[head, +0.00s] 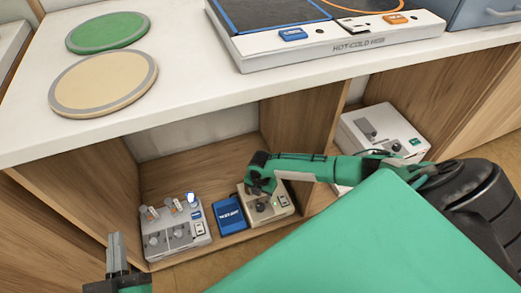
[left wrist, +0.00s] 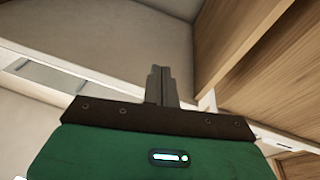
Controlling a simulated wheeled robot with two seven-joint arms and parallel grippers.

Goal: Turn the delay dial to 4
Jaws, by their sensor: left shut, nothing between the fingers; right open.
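A beige box (head: 277,212) with a dark round dial (head: 262,207) and a small switch sits on the low shelf. My right gripper (head: 258,184) is at the back left part of this box, just above the dial in the picture, and partly hides the box. It is open; I cannot tell whether it touches anything. The dial's marks are too small to read, and I cannot tell whether it is the delay dial. My left gripper (head: 118,256) is shut and empty, low at the left, apart from the devices. Its closed fingers also show in the left wrist view (left wrist: 161,86).
A grey box (head: 178,238) with several knobs and a blue box (head: 229,216) stand left of the beige box. A white device (head: 385,130) is in the right compartment. A wooden divider (head: 310,125) separates the compartments. The white counter (head: 200,85) overhangs the shelf.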

